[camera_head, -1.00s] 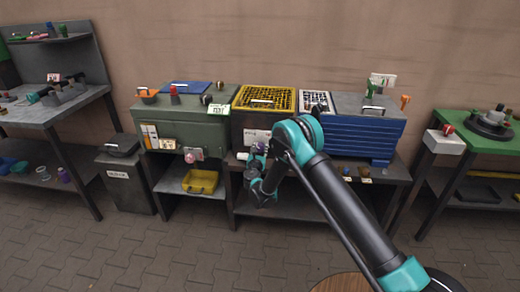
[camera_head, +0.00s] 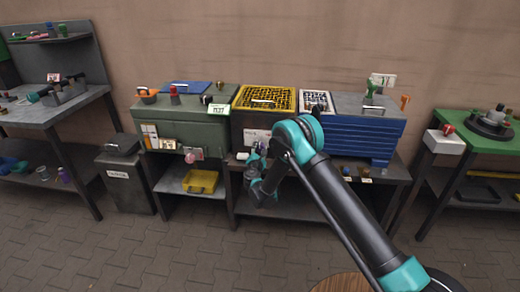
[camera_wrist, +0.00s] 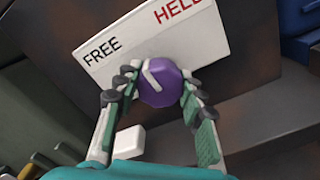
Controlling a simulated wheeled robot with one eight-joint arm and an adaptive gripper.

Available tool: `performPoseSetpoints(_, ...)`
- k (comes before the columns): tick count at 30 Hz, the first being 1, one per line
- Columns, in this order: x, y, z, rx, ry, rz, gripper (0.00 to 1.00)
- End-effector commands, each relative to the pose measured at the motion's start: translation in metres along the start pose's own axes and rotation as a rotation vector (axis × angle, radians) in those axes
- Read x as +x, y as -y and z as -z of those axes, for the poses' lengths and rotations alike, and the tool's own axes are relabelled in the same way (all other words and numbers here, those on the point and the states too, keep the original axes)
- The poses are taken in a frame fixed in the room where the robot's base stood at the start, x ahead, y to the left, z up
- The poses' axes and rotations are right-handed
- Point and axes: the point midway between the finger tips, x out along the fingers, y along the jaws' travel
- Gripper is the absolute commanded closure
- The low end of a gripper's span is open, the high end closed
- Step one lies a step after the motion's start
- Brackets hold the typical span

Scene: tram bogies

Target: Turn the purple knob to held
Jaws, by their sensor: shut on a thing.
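The purple knob (camera_wrist: 163,90) has a white pointer line and sits below a white plate (camera_wrist: 135,42) lettered FREE on the left and HELD on the right. My gripper (camera_wrist: 157,82) is shut on the knob, one finger on each side. In the head view my gripper (camera_head: 255,165) is at the front of the brown cabinet below the yellow tray, and the plate (camera_head: 257,136) shows above it. The knob is mostly hidden there by my arm.
A white block (camera_wrist: 130,143) lies close to the left finger. A green cabinet (camera_head: 182,128) with a pink knob (camera_head: 193,155) stands to the left. A blue ribbed box (camera_head: 362,135) is to the right. The paved floor in front is clear.

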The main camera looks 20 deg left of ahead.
Motion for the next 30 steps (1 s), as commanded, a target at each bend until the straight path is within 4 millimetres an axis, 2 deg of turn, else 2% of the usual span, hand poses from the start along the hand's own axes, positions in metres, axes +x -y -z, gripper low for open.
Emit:
performPoseSetpoints(18, -0.0012, 0.001, 0.0005, 0.556, 0.0, 0.001, 0.9)
performPoseSetpoints(30, -0.0013, 0.0013, 0.0006, 0.753, 0.0, 0.001, 0.9)
